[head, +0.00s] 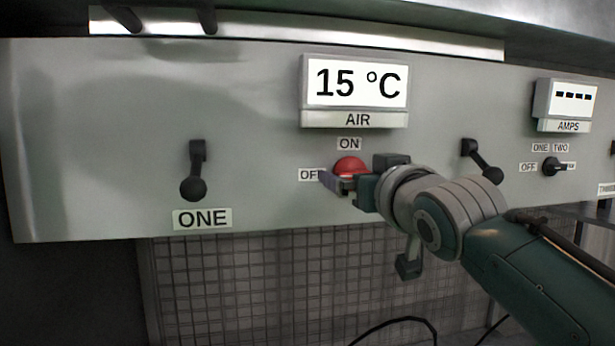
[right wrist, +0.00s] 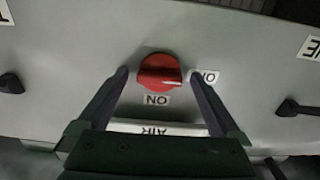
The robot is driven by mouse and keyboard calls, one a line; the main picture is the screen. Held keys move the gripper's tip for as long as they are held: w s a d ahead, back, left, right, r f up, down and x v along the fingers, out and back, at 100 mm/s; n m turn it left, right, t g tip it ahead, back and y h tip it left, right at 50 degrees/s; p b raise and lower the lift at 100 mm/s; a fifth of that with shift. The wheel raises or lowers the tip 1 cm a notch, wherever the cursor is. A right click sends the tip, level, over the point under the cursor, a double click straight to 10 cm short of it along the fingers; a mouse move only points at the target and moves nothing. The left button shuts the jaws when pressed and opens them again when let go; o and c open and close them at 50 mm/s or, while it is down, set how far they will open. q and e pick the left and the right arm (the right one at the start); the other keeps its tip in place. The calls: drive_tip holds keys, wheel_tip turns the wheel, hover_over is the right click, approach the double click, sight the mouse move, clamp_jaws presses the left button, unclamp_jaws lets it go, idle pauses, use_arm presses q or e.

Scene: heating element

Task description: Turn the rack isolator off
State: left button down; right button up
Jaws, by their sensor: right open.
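The rack isolator is a red round knob (head: 350,167) on the grey panel, under the AIR display. An ON label (head: 349,144) is above it and a partly covered OFF label (head: 309,175) is to its left. In the right wrist view, turned upside down, the knob (right wrist: 160,70) shows a raised ridge lying roughly level. My right gripper (head: 338,183) is open in front of the knob and hides its lower part. In the wrist view its fingers spread to either side of the knob, with gaps; I cannot tell their depth from the panel. My left gripper is out of view.
A black lever (head: 194,172) above the ONE label is to the left. Another black lever (head: 482,161) is right of the knob, close to my right arm. A small black selector (head: 553,166) sits under the AMPS display. Wire mesh (head: 230,290) is below the panel.

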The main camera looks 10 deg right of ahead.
drive_tip(key=shift+s, duration=0.1)
drive_tip(key=s+b, duration=0.4)
drive_tip(key=s, duration=0.5)
drive_tip(key=shift+s+d, duration=0.15)
drive_tip(key=shift+s, duration=0.2)
